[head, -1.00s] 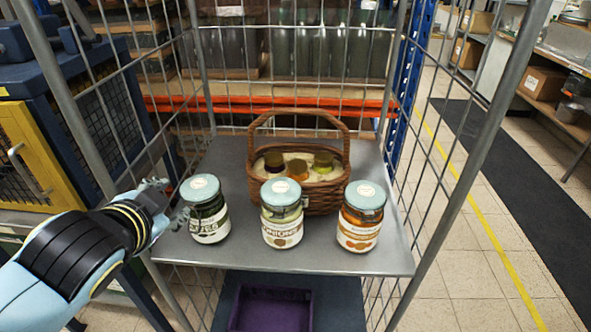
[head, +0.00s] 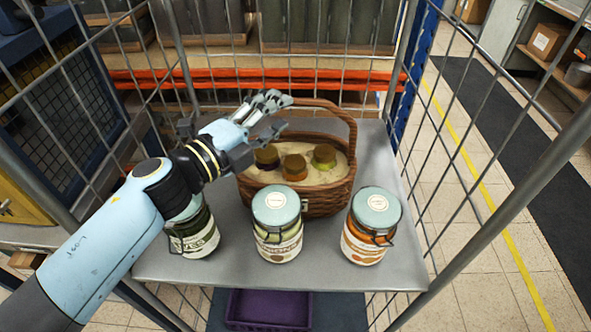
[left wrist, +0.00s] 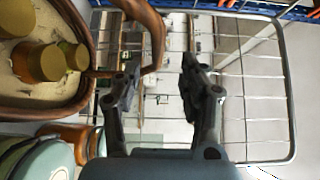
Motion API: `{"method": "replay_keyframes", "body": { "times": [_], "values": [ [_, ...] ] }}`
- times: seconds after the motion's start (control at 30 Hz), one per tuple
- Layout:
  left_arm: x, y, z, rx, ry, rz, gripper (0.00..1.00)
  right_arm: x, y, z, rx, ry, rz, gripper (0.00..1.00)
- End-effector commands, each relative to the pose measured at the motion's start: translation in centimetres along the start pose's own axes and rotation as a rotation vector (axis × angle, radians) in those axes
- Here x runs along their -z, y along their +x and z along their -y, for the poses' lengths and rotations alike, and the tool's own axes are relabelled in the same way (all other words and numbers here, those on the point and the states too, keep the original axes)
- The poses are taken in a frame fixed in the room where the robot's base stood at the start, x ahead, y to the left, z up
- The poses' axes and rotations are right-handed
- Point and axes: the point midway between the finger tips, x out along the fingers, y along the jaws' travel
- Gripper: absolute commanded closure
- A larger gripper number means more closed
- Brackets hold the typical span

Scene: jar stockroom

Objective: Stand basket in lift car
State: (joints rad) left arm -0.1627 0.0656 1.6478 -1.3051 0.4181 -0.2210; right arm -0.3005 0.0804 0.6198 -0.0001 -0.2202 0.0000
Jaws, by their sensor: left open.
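The brown wicker basket (head: 322,203) stands upright on the grey shelf (head: 330,265) of a wire cage. It holds several small jars with brown or olive lids in pale filling. Its arched handle (head: 345,118) rises above it. My left gripper (head: 262,112) is at the handle's upper left and hides that part. In the left wrist view, my left gripper (left wrist: 160,82) is open, and the handle (left wrist: 150,32) curves beside and beyond its left finger. I cannot tell whether they touch. The basket rim (left wrist: 88,62) is at left. My right gripper is not in view. I cannot identify a lift car.
Three blue-lidded jars stand along the shelf front: a dark green one (head: 197,237) partly behind my left arm, a pale one (head: 278,238), and an orange one (head: 363,240). A purple crate (head: 268,322) sits below. Wire mesh encloses the sides and back. Open floor lies to the right.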

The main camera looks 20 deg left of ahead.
Motion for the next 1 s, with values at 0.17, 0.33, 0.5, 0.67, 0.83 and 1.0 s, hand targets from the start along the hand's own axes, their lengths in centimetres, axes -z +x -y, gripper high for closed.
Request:
{"method": "replay_keyframes", "body": {
  "times": [0.17, 0.33, 0.5, 0.67, 0.83, 1.0],
  "values": [
    [-0.1, 1.5, -0.1, 0.0, -0.001, 0.001, 0.58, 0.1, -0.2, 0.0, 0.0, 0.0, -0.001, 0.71],
    [-0.3, 4.3, -0.2, 0.001, -0.002, 0.001, 0.58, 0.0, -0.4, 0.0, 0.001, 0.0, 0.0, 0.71],
    [-0.3, 5.8, -0.3, 0.0, -0.001, 0.001, 0.58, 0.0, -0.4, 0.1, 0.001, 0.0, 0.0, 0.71],
    [-0.3, 5.9, -0.3, -0.001, -0.001, 0.001, 0.58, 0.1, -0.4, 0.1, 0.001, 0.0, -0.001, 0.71],
    [-0.3, 5.9, -0.3, -0.001, -0.001, 0.001, 0.71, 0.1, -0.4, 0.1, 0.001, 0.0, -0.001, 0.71],
    [-0.3, 5.9, -0.3, -0.001, -0.001, 0.002, 0.93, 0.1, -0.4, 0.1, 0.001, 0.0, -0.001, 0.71]
  ]
}}
